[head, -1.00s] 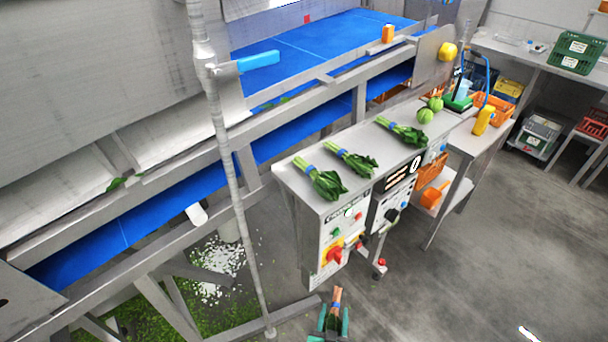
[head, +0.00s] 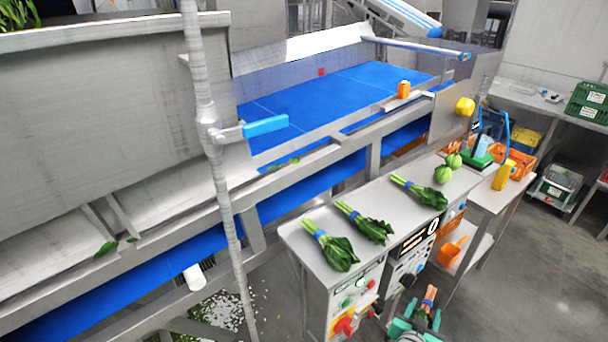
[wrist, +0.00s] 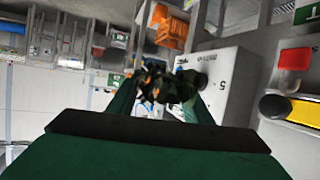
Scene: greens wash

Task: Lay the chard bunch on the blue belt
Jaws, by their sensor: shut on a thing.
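The chard bunch (head: 429,296), with orange-red stalks and dark leaves, is in my gripper (head: 420,318) at the bottom right of the head view. My gripper is shut on it, in front of the steel stand and below its top. In the wrist view the dark leaves of the chard bunch (wrist: 170,84) show between the green fingers (wrist: 165,100); its far end is hidden. The blue belt (head: 310,95) lies behind a steel side rail, farther back and higher than my gripper. Its upper face is mostly bare.
Several green items, including three banded leafy bunches (head: 362,223), lie on the steel stand (head: 300,238) between my gripper and the belt. An upright pole (head: 217,170) with a blue handle (head: 265,126) stands at left. An orange block (head: 404,89) sits on the belt's near rail.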

